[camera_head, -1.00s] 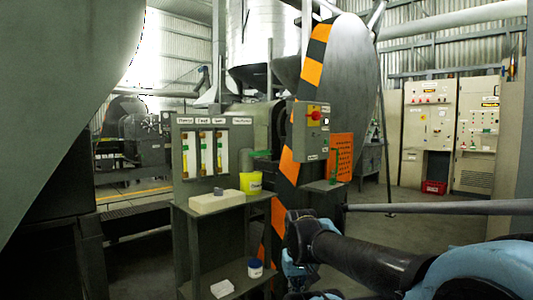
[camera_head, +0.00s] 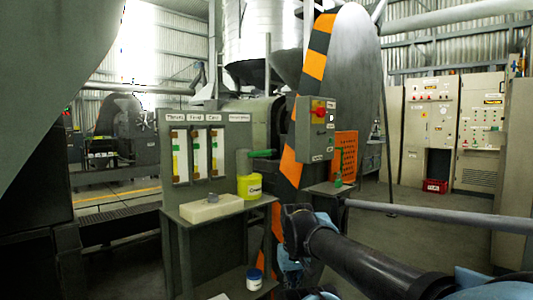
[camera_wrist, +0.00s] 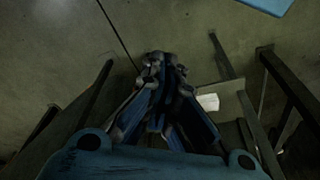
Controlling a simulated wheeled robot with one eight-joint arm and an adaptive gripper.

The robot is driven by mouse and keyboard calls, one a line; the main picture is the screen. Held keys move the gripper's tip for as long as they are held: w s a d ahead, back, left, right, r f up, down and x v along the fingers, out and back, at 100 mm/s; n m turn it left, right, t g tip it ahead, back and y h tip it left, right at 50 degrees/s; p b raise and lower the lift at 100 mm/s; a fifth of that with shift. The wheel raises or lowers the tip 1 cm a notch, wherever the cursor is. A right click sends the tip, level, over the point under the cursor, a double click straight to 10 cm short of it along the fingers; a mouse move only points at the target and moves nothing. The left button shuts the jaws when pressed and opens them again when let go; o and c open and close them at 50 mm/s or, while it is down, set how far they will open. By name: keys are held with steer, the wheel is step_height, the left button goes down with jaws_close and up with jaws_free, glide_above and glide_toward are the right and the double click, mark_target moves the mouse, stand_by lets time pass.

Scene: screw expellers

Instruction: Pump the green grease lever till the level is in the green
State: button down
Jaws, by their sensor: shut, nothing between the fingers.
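A green horizontal handle (camera_head: 263,153) sticks out beside the gauge panel, above a yellow tub. A smaller green upright handle (camera_head: 339,168) stands on a small ledge under the orange plate; I cannot tell from labels which one is the grease lever. Three level gauges (camera_head: 198,153) with coloured bands sit on the grey panel; their exact levels are too small to read. My gripper (camera_wrist: 165,62) is shut and empty in the wrist view, over bare floor, apart from both handles. In the head view my dark arm reaches in from the lower right.
A grey stand (camera_head: 197,250) carries a pale block (camera_head: 211,208), the yellow tub (camera_head: 249,186) and a white-blue jar (camera_head: 254,279) below. A striped guard (camera_head: 314,66) and a switch box (camera_head: 317,128) stand behind. A grey rail (camera_head: 430,214) crosses at right. Floor shows by the cabinets (camera_head: 430,130).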

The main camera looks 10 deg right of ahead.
steer(key=w+r+n, duration=0.3)
steer(key=w+r, duration=0.3)
steer(key=r, duration=0.4)
steer(key=w+r+n+g, duration=0.1)
steer(key=w+r+n, duration=0.1)
steer(key=w+r, duration=0.65)
steer(key=w+r+n, duration=0.3)
steer(key=w+r, duration=0.1)
steer(key=r, duration=0.7)
step_height(320, 180, up, 18)
steer(key=r+n+g+y, duration=0.1)
steer(key=n, duration=0.6)
glide_above(270, 152)
steer(key=w+d, duration=0.1)
steer(key=w, duration=0.2)
steer(key=shift+s+f, duration=0.2)
steer(key=shift+f, duration=0.05)
steer(key=shift+f, duration=0.1)
steer(key=shift+w+a+f, duration=0.1)
steer(key=shift+a+f, duration=0.05)
steer(key=shift+f, duration=1.55)
steer(key=shift+a+f, duration=0.15)
steer(key=shift+f, duration=1.55)
steer(key=shift+f, duration=2.25)
